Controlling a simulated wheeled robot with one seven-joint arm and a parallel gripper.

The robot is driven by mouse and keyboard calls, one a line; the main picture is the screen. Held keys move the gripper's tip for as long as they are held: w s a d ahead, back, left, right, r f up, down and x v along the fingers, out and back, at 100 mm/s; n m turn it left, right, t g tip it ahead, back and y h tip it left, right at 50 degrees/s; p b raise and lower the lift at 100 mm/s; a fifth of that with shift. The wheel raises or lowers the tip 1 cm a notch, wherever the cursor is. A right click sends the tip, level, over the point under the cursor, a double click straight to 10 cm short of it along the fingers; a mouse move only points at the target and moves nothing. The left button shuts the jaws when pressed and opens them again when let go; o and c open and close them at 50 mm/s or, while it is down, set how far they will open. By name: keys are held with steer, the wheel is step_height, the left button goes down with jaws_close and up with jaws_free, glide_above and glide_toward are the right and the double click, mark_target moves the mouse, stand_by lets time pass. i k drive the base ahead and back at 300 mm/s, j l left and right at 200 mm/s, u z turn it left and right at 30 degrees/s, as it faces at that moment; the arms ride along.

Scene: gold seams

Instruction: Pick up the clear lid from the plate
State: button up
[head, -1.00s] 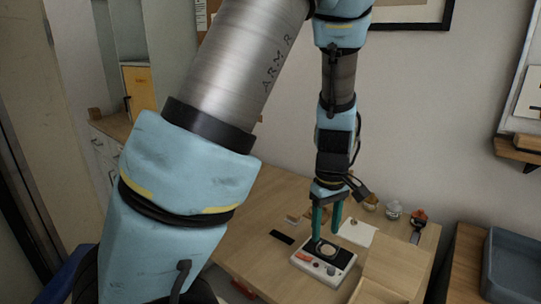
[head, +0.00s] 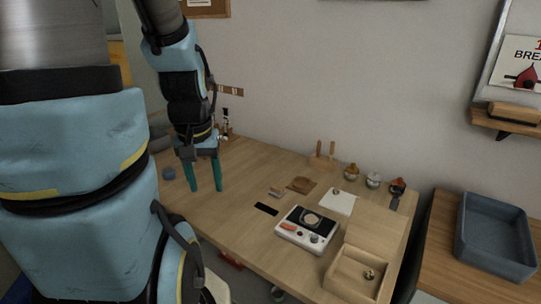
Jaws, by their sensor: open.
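My gripper (head: 206,189) is open and empty. Its two teal fingers point down over the left part of the wooden table (head: 235,190). A white device with a black top (head: 290,231) stands to its right, well apart from the fingers. The clear lid cannot be made out at this size.
An open wooden box (head: 341,274) stands at the table's front right. A white sheet (head: 345,205) and small jars (head: 373,181) lie behind the device. A blue-grey tray (head: 492,245) sits on the right counter.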

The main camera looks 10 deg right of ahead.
mark_target(311, 218)
steer(key=u, duration=1.3)
steer(key=k+l+u, duration=0.15)
steer(key=k+u, duration=0.25)
steer(key=k, duration=0.95)
